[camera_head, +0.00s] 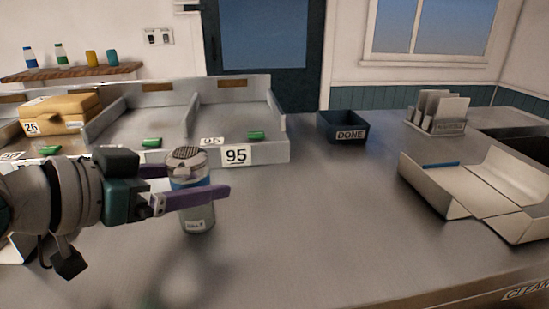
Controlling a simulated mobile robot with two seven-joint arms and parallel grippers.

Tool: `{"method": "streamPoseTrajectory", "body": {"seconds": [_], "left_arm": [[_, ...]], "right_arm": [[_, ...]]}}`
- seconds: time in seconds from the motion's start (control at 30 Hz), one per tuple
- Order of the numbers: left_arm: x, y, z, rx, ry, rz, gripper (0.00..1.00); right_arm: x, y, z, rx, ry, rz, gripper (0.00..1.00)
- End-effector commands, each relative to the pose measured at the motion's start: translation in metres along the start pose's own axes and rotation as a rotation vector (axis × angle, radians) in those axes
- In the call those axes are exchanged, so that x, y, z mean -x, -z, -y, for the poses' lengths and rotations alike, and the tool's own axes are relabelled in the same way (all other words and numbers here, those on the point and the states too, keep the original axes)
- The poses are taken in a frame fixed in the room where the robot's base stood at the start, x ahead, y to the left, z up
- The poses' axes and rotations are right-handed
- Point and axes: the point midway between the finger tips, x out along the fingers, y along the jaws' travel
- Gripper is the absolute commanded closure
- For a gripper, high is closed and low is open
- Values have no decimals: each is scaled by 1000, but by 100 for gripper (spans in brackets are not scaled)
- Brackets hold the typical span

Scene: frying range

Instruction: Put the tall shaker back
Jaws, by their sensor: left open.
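The tall shaker (198,221) stands upright on the steel counter, with a perforated grey lid, a blue band and a small label near its base. My left gripper (222,182) reaches in from the left. Its two purple fingers are open, one in front of the shaker and one behind it. The near finger hides part of the shaker's middle. I cannot tell whether either finger touches it. My right gripper is not in view.
Grey bays (272,153) stand behind the shaker, one labelled 95, with green pieces at their fronts. A DONE box (342,128), card holder (438,112) and open tray (477,187) are right. The counter's middle is clear.

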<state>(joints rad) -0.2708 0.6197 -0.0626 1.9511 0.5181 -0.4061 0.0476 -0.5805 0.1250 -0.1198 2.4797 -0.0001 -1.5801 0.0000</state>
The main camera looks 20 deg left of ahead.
Motion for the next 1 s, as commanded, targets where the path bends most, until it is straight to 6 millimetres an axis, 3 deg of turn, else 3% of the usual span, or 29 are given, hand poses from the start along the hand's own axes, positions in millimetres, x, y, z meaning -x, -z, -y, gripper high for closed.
{"method": "streamPoseTrajectory", "body": {"seconds": [0.33, 0.8, 1.0], "left_arm": [[10, 2, 0, 0, 0, 3, 10], [88, 2, 0, 1, -1, 5, 10], [111, 2, 0, 2, 0, 3, 10]], "right_arm": [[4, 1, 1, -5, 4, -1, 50], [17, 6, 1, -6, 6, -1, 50], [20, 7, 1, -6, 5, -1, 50]]}}
